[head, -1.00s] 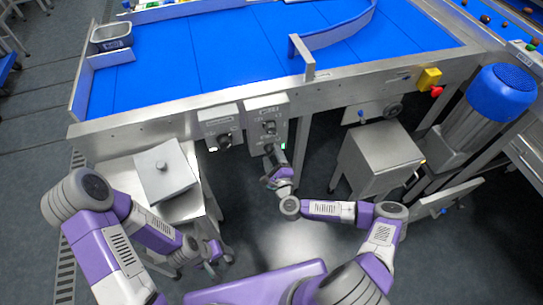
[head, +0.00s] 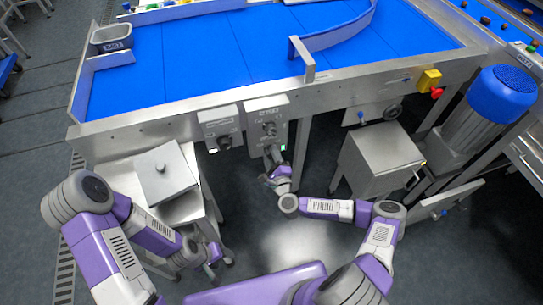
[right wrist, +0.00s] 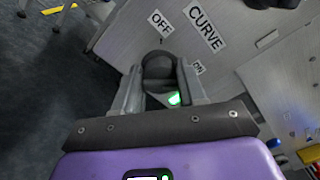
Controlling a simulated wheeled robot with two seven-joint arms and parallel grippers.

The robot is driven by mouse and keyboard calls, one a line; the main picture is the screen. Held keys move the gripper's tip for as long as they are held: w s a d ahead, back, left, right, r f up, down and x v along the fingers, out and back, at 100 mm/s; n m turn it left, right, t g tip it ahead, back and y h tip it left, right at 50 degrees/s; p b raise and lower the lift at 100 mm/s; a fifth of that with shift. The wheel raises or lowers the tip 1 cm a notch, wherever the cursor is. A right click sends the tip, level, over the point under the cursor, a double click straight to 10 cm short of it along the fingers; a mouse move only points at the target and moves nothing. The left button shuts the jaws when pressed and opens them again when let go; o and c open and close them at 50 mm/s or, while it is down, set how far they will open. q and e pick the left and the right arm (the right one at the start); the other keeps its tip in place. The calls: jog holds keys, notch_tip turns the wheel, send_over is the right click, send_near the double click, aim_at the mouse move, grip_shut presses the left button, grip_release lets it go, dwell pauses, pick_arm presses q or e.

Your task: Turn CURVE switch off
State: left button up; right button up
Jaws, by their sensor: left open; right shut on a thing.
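The CURVE switch (right wrist: 158,66) is a dark round knob on a grey panel, with an OFF label (right wrist: 160,23) at its upper left and an ON label (right wrist: 199,68) at its right. My right gripper (right wrist: 160,88) is shut on this knob, one finger on each side. A green light (right wrist: 174,99) glows between the fingers. In the head view my right gripper (head: 272,153) is at the lower part of the right switch box (head: 267,108), hiding the knob there. My left gripper (head: 214,256) is open, low beside the steel stand, away from the switches.
A second switch box (head: 220,119) hangs to the left under the edge of the blue conveyor belt (head: 210,60). A steel stand with a lidded box (head: 165,172) is between my left arm and the panels. A grey cabinet (head: 380,160) stands to the right.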

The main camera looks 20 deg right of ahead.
jog(key=shift+n, duration=0.3)
jog(key=n+p, duration=0.2)
jog(key=n, duration=0.1)
jog(key=shift+a+n, duration=0.1)
jog(key=shift+n, duration=0.3)
jog(key=n+p, duration=0.1)
jog(key=n, duration=0.3)
jog(key=shift+n, duration=0.3)
jog(key=n+p, duration=0.1)
jog(key=n, duration=0.3)
jog(key=shift+f+p, duration=0.15)
jog(key=shift+p, duration=0.25)
jog(key=n+p, duration=0.1)
jog(key=n, duration=0.3)
jog(key=shift+f+n, duration=0.1)
jog(key=shift+n, duration=0.2)
jog(key=o, duration=1)
jog(key=shift+o, duration=0.2)
jog(key=shift+s, duration=0.1)
